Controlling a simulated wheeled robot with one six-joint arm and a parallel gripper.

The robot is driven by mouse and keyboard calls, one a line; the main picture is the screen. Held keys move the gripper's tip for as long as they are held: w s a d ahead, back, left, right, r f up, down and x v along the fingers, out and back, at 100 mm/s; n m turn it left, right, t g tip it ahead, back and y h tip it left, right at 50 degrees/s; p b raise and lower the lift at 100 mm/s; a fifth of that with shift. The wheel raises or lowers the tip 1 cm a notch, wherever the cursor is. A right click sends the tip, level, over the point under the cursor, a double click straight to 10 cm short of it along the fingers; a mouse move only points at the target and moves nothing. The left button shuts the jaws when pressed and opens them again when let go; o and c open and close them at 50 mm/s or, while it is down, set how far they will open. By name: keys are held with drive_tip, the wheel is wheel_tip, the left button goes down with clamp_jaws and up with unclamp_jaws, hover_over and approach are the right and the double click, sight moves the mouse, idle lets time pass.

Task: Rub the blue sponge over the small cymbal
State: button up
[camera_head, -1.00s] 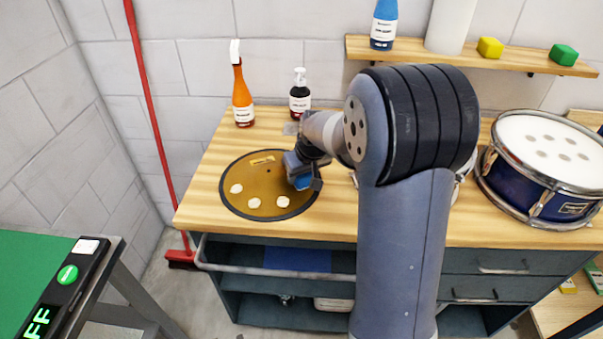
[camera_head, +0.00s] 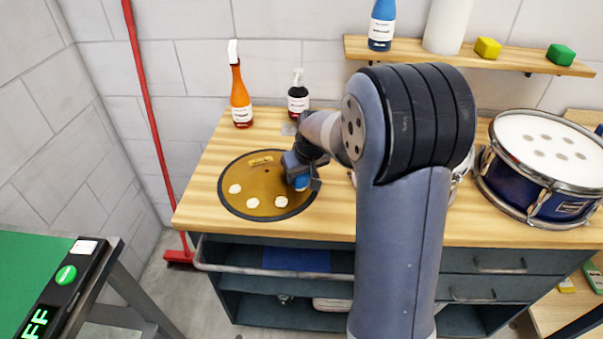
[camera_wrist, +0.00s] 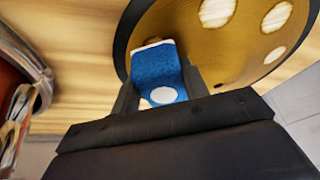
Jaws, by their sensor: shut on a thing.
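The small cymbal (camera_head: 236,203) is a golden disc with a dark rim, lying flat on the left part of the wooden bench top. Several pale spots show on its front half, and it also fills the top right of the wrist view (camera_wrist: 260,70). My gripper (camera_head: 303,182) is over the cymbal's right side. It is shut on the blue sponge (camera_wrist: 160,72), which shows between the fingers in the wrist view with a white oval on it. In the head view the sponge (camera_head: 301,183) is mostly hidden by the gripper. I cannot tell whether it touches the cymbal.
An orange spray bottle (camera_head: 240,95) and a dark pump bottle (camera_head: 298,97) stand behind the cymbal. A blue drum (camera_head: 540,195) is at the right. A shelf (camera_head: 450,56) holds a blue bottle (camera_head: 382,25) and yellow and green sponges. My arm hides the bench middle.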

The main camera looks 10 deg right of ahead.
drive_tip(key=shift+w+d+r+p, duration=0.1)
drive_tip(key=shift+w+r+p, duration=0.05)
drive_tip(key=shift+r+p, duration=0.15)
wheel_tip(320, 180, up, 2)
drive_tip(key=shift+r+p, duration=0.1)
drive_tip(key=shift+p, duration=0.35)
drive_tip(key=shift+r+p, duration=0.4)
drive_tip(key=shift+r, duration=0.1)
drive_tip(key=shift+r+p, duration=1.45)
drive_tip(key=shift+r, duration=0.75)
